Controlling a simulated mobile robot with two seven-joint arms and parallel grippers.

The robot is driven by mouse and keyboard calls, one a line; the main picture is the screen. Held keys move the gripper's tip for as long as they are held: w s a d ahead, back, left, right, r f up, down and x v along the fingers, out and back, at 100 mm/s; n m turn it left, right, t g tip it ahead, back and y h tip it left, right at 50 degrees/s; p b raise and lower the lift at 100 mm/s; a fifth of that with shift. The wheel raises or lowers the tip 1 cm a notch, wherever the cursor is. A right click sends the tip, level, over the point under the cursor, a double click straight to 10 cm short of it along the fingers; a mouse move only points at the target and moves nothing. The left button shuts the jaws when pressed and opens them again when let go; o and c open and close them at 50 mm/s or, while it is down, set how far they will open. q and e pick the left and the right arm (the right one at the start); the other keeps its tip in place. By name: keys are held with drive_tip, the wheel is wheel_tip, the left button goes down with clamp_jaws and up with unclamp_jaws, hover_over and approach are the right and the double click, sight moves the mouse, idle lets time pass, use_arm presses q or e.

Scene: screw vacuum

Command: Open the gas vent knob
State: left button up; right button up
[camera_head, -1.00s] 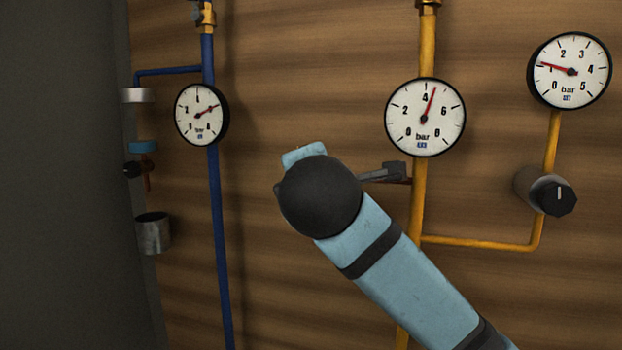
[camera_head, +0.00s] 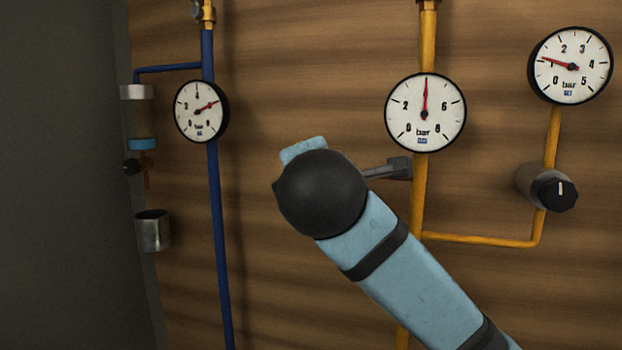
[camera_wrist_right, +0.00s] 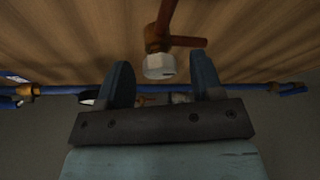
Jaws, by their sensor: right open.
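No knob is labelled as the gas vent. A black knob (camera_head: 555,193) with a white mark sits on the yellow pipe's right branch in the head view. In the right wrist view, my right gripper (camera_wrist_right: 162,80) is open, its two fingers wide apart with nothing gripped. A pale nozzle (camera_wrist_right: 158,66) on an orange-brown fitting with a side handle (camera_wrist_right: 188,42) appears between the fingers; its depth is unclear. In the head view my blue right arm hides the gripper's surroundings. A dark grey block (camera_head: 398,168) shows beside the yellow pipe; I cannot tell what it is. My left gripper is out of view.
A yellow pipe (camera_head: 419,195) with a middle gauge (camera_head: 425,132) and a right gauge (camera_head: 570,85) runs on the wooden wall. A blue pipe (camera_head: 217,220) with a left gauge (camera_head: 199,125) stands left. A metal cup (camera_head: 152,231) hangs near the dark wall edge.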

drive_tip(key=s+r, duration=0.1)
drive_tip(key=s, duration=1.1)
drive_tip(key=shift+d+r, duration=0.25)
drive_tip(key=shift+r, duration=0.15)
drive_tip(key=shift+w, duration=0.1)
